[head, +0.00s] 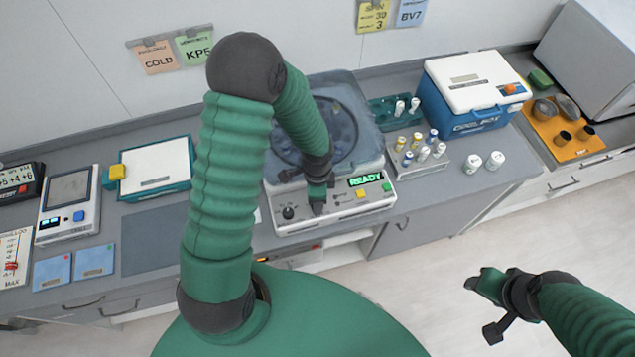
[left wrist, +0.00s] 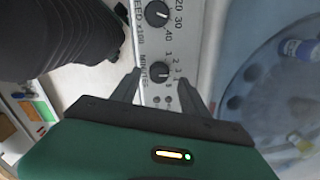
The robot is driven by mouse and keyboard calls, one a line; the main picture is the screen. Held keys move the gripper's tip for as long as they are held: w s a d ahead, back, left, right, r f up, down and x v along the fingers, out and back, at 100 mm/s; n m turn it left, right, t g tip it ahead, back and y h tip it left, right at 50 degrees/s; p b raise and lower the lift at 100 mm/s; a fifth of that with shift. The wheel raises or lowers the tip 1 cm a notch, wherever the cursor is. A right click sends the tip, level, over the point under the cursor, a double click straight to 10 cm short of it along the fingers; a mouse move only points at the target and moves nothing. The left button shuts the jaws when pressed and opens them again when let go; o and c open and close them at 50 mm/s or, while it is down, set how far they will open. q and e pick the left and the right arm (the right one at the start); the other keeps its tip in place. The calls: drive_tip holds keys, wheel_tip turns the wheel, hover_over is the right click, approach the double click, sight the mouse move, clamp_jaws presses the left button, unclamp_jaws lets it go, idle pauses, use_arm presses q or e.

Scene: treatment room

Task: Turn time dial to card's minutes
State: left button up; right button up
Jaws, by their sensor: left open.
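The centrifuge (head: 335,208) stands on the counter, its display reading READY. In the left wrist view the minutes dial (left wrist: 160,76) is a black round knob marked 1, 2, 3. The speed dial (left wrist: 157,14) sits beside it and also shows in the head view (head: 288,213). My left gripper (left wrist: 159,82) is open, one finger on each side of the minutes dial; contact cannot be told. In the head view this gripper (head: 317,204) hides that dial. A yellow SPIN card (head: 373,16) on the wall shows a 3 on its bottom line. My right gripper (head: 488,300) hangs over the floor, its jaws unclear.
A tube rack (head: 420,160) and two white-capped vials stand right of the centrifuge, with a cool box (head: 472,90) behind. A yellow button (head: 361,194) and a green button (head: 387,187) lie right of the dials. A grey mat (head: 160,238) lies bare on the left.

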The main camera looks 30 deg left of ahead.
use_arm(q)
wheel_tip(320, 180, up, 14)
drive_tip(key=shift+w+r, duration=0.1)
drive_tip(key=s+d+f+n+t+b, duration=0.1)
drive_tip(key=s+d+f+n+b, duration=0.1)
drive_tip(key=f+n+b, duration=0.3)
drive_tip(key=s+d+f+n+t+b, duration=0.1)
drive_tip(key=s+d+f+n+b, duration=0.2)
drive_tip(key=f+n+b, duration=0.3)
drive_tip(key=shift+f+t+b, duration=0.3)
drive_tip(key=shift+f+b, duration=0.05)
drive_tip(key=shift+b, duration=0.45)
drive_tip(key=shift+s+a, duration=0.1)
